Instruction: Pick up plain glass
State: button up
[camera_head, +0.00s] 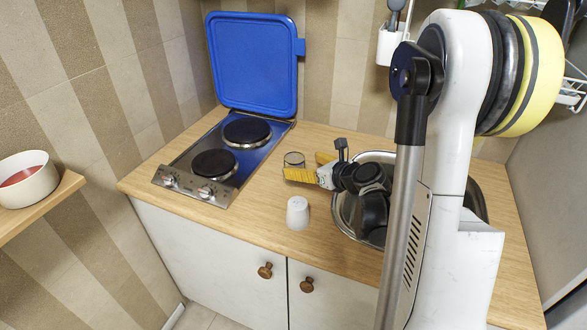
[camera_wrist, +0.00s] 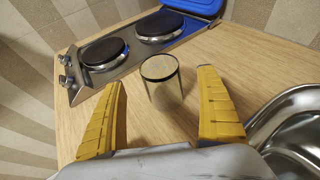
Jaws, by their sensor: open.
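The plain glass (camera_head: 294,160) is a small clear tumbler with a dark rim. It stands upright on the wooden worktop between the hob and the sink. In the wrist view the glass (camera_wrist: 161,82) stands just beyond the fingertips, roughly centred between them. My gripper (camera_head: 306,166) has yellow fingers and reaches in from the right, low over the worktop. In the wrist view my gripper (camera_wrist: 164,84) is open, with one finger to each side and nothing held. In the head view the near finger hides the lower part of the glass.
A white cup (camera_head: 298,213) stands on the worktop nearer the front edge. The two-plate hob (camera_head: 190,180) is to the left, its blue lid (camera_head: 253,62) raised. The sink (camera_head: 342,205) is to the right, partly behind my arm. Bare worktop lies around the glass.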

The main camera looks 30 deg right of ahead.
aim_at(296, 161)
jog(key=x, duration=0.1)
jog(key=b+x, duration=0.1)
jog(key=x, duration=0.3)
jog(key=shift+w+r+b, duration=0.2)
jog(key=shift+r+b, duration=0.05)
jog(key=shift+b, duration=0.15)
jog(key=shift+s+r, duration=0.1)
jog(key=c, duration=1.4)
